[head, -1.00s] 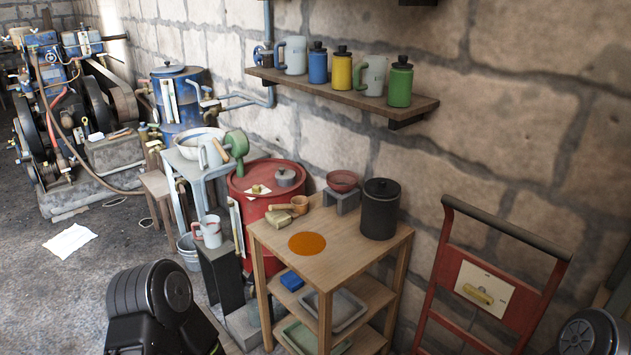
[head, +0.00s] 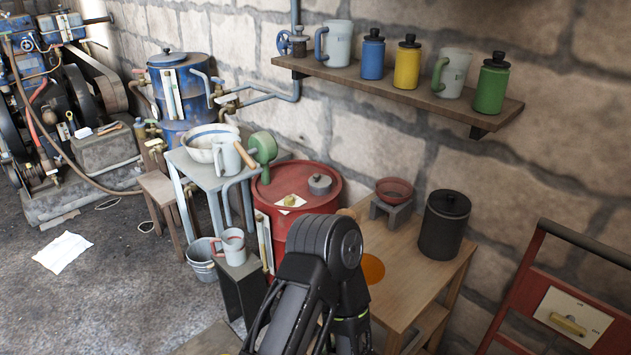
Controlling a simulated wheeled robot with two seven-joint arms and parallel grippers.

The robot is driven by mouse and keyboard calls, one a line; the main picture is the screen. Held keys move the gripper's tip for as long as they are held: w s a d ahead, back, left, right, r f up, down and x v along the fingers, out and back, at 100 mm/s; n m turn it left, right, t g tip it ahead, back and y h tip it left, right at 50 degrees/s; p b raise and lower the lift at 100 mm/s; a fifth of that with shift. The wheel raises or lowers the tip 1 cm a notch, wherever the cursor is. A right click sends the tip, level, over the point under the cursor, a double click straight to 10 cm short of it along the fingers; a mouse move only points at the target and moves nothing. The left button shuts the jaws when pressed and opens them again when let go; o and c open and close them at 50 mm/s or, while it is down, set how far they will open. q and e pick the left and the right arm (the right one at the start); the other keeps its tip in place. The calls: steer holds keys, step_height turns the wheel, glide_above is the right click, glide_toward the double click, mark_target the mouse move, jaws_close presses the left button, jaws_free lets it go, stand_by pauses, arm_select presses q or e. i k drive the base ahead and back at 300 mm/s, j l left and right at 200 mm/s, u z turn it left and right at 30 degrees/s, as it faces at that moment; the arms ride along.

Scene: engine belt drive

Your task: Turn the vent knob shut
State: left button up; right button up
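Two small brass handles on pale plates are in the head view. One brass knob (head: 291,200) sits on a white plate on the lid of the red drum (head: 330,192). The other, a longer brass handle (head: 568,324), lies across a cream plate (head: 592,312) on a red tubular frame at the right. I cannot tell from the picture which is the vent knob. A dark arm of mine rises from the bottom middle, in front of the drum and the wooden stand. Neither gripper's fingers show.
The wooden stand (head: 412,290) holds a black canister (head: 444,225) and a red bowl (head: 394,189). A grey table (head: 190,170) with a white basin stands left of the drum. A shelf (head: 400,85) with mugs and bottles runs along the wall. Floor at left is mostly clear.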

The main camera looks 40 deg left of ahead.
mark_target(289, 200)
steer(key=j+z, duration=0.2)
steer(key=j, duration=2.1)
